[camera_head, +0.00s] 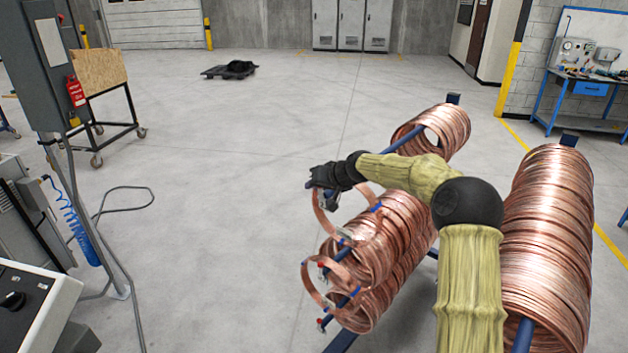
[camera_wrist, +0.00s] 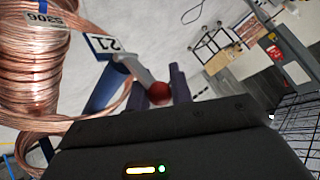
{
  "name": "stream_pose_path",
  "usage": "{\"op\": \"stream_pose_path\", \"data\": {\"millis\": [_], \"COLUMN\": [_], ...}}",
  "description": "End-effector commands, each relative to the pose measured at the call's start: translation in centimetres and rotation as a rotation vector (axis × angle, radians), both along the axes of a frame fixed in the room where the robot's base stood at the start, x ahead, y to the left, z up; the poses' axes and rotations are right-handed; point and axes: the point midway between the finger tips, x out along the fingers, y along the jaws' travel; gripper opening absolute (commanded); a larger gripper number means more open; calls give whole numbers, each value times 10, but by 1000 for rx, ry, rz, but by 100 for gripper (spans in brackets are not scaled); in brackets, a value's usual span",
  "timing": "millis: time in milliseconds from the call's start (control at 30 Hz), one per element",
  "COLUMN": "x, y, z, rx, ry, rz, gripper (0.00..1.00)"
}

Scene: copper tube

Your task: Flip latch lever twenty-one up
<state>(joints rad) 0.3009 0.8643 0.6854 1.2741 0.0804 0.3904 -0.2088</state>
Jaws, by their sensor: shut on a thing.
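The latch lever (camera_wrist: 137,68) beside the label "21" (camera_wrist: 108,45) is a grey bar with a red ball knob (camera_wrist: 159,93) at its end. In the wrist view the knob sits between the two dark fingers of my gripper (camera_wrist: 165,88), which is shut on it. The lever is tilted in that view; I cannot tell its true angle. In the head view my gripper (camera_head: 322,189) is at the upper end of a loose copper loop (camera_head: 324,220), left of the coils. The gripper and arm hide lever twenty-one there.
Copper coils (camera_head: 385,235) hang on a blue rack behind and below my forearm, with a larger row (camera_head: 545,245) at right. Other red-tipped levers (camera_head: 322,264) sit lower down near a second loop (camera_head: 312,290).

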Motion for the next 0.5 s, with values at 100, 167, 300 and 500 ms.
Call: {"op": "stream_pose_path", "data": {"millis": [100,167,300,500], "x": [1,2,3,3], "y": [-2,-3,-4,-4], "z": [-2,-3,-5,-6], "rx": [50,71,104,124], "ry": [71,97,137,163], "rz": [3,4,5,6], "gripper": [0,0,0,0]}}
